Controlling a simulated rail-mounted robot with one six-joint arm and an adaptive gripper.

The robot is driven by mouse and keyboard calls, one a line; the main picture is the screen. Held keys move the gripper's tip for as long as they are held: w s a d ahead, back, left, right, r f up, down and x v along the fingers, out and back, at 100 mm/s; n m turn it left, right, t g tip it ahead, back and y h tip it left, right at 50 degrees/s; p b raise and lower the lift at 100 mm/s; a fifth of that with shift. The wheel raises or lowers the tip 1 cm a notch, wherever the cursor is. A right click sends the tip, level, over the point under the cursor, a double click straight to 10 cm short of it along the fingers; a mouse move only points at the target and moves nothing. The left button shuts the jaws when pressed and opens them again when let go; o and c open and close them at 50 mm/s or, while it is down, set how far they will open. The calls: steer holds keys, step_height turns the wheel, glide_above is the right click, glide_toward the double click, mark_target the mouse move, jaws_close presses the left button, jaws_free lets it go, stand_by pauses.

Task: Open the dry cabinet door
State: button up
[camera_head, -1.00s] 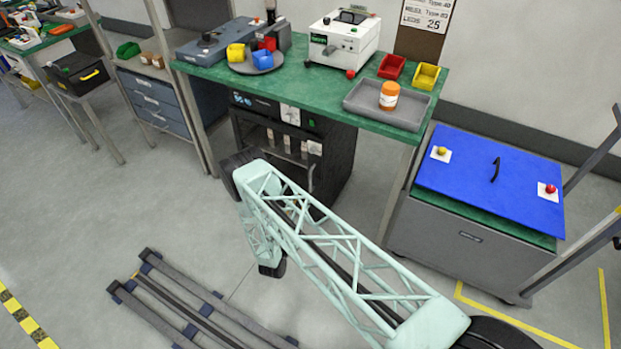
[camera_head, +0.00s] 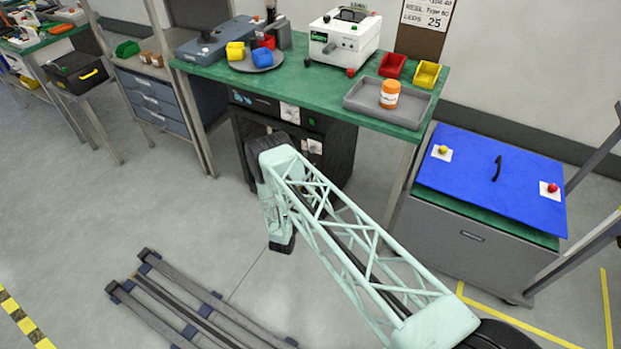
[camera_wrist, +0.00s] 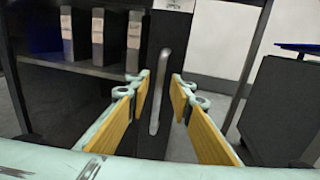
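The black dry cabinet (camera_head: 342,150) stands under the green bench, partly hidden behind my arm in the head view. In the wrist view, its dark door edge (camera_wrist: 153,45) carries a grey vertical bar handle (camera_wrist: 160,92). My gripper (camera_wrist: 160,92) is open, with yellow-padded fingers on either side of the handle and visible gaps to it. Left of the handle, the cabinet's inside (camera_wrist: 55,90) shows a shelf with several grey upright boxes (camera_wrist: 98,38); I cannot tell whether glass covers it. In the head view my gripper is hidden behind my arm.
The green bench (camera_head: 300,85) above holds instruments, coloured bins and a grey tray (camera_head: 412,112). A grey cart with a blue lid (camera_head: 465,165) stands to the right. A dark floor rack (camera_head: 190,305) lies at the front left. Floor left of the cabinet is clear.

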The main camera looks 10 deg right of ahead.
steer(key=shift+x, duration=1.75)
jaws_close()
